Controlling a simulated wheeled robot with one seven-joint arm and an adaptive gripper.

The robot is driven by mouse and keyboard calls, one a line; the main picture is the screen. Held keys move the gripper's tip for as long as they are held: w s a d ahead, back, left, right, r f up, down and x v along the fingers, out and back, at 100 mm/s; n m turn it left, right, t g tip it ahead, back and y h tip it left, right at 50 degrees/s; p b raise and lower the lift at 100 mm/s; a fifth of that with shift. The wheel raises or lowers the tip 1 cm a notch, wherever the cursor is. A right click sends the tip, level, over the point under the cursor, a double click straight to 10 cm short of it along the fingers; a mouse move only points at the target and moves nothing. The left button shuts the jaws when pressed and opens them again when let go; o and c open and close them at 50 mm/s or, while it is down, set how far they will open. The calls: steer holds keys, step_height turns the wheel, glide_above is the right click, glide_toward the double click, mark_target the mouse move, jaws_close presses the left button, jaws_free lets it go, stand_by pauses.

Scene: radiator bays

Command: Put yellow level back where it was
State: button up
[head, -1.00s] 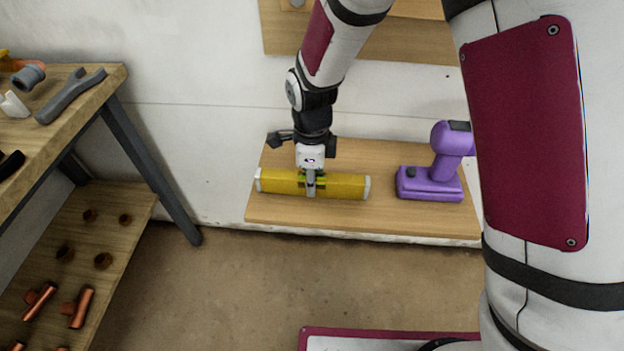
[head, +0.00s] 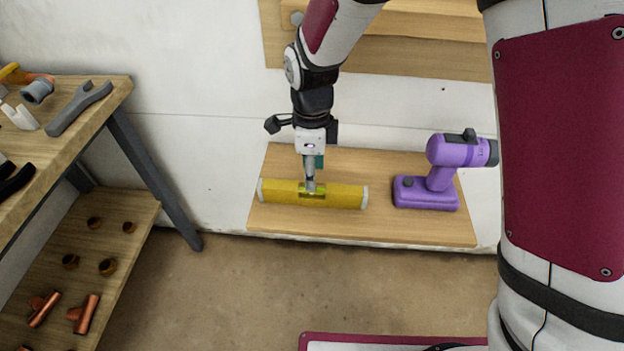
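The yellow level (head: 342,196), a long bar with pale end caps, lies flat on the left part of the low wooden shelf (head: 400,230) against the wall. My gripper (head: 312,186) is above the middle of the level, pointing down. Its near grey finger overlaps the level's upper side in the picture, and a teal patch behind looks like the far finger's pad. The fingers look apart, and the level does not appear held. Whether a fingertip still touches the level is hard to tell.
A purple drill (head: 440,175) stands on the same shelf, right of the level. Another wooden shelf (head: 430,55) is above.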

steer(key=shift+r+p, duration=0.65)
steer(key=shift+r, duration=1.95)
steer(key=s+d+r+n, duration=0.8)
steer(key=s+d+r, duration=0.3)
steer(key=d+r, duration=0.3)
steer(key=s+d+r+n, duration=0.1)
steer(key=s+d+n, duration=0.3)
steer(key=s, duration=0.5)
steer(key=s+d+r+n, duration=0.1)
steer(key=s+d+n, duration=0.3)
steer(key=s, duration=0.5)
steer(key=shift+d+n+t, duration=0.2)
steer(key=shift+n+t, duration=0.1)
steer(key=shift+n, duration=0.8)
steer(key=shift+r, duration=0.1)
step_height(320, 180, up, 23)
steer(key=t+p, duration=0.3)
steer(key=p, duration=1.7)
steer(key=shift+f+t+p, duration=0.2)
steer(key=shift+t+p, duration=0.1)
steer(key=shift+p, duration=0.1)
